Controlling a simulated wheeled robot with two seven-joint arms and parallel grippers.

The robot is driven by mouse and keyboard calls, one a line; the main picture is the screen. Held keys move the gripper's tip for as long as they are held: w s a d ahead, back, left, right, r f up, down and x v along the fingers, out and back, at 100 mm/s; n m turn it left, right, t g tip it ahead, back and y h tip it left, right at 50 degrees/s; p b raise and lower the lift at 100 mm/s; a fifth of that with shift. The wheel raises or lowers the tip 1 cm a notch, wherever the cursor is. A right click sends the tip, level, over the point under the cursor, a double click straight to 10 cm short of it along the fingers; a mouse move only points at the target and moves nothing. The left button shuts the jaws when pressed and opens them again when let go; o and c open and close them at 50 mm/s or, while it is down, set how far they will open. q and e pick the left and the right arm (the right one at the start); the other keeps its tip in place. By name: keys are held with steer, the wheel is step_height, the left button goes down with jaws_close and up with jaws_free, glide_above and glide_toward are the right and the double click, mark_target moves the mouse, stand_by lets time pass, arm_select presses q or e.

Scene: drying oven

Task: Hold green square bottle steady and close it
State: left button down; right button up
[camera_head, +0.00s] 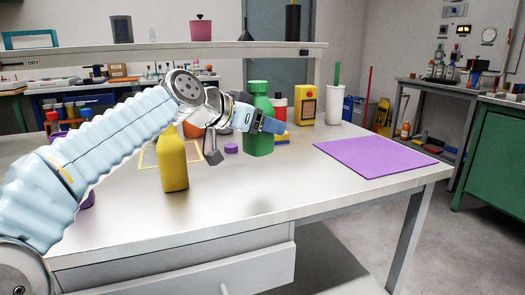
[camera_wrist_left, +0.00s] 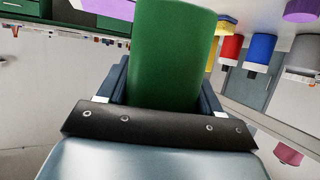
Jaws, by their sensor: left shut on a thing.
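In the left wrist view the green bottle (camera_wrist_left: 172,50) fills the space between the dark fingers of the left gripper (camera_wrist_left: 165,92). The bottle's top is green in the head view, and I cannot tell whether that is a cap. A small purple cap (camera_head: 231,148) lies on the table just left of the bottle. My right gripper is not in view.
A yellow bottle (camera_head: 173,165) stands in front, below my left arm. A purple mat (camera_head: 375,158) lies at the right. The table's front is clear.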

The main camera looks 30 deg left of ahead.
arm_select(q)
steer(key=shift+w+a+f, duration=0.35)
steer(key=shift+w+f, duration=0.25)
steer(key=shift+f, duration=0.2)
steer(key=shift+w+a+f+b, duration=0.15)
steer(key=shift+w+f+b, duration=0.1)
steer(key=shift+f, duration=0.6)
steer(key=shift+w+a+f+b, duration=0.1)
steer(key=shift+w+f+b, duration=0.1)
steer(key=shift+f, duration=0.6)
steer(key=shift+w+a+f+b, duration=0.15)
steer(key=shift+w+f+b, duration=0.1)
steer(key=shift+f, duration=0.6)
steer(key=shift+f+b, duration=0.25)
steer(key=shift+b, duration=0.05)
steer(key=shift+c, duration=0.9)
jaws_free()
steer(key=shift+r, duration=0.1)
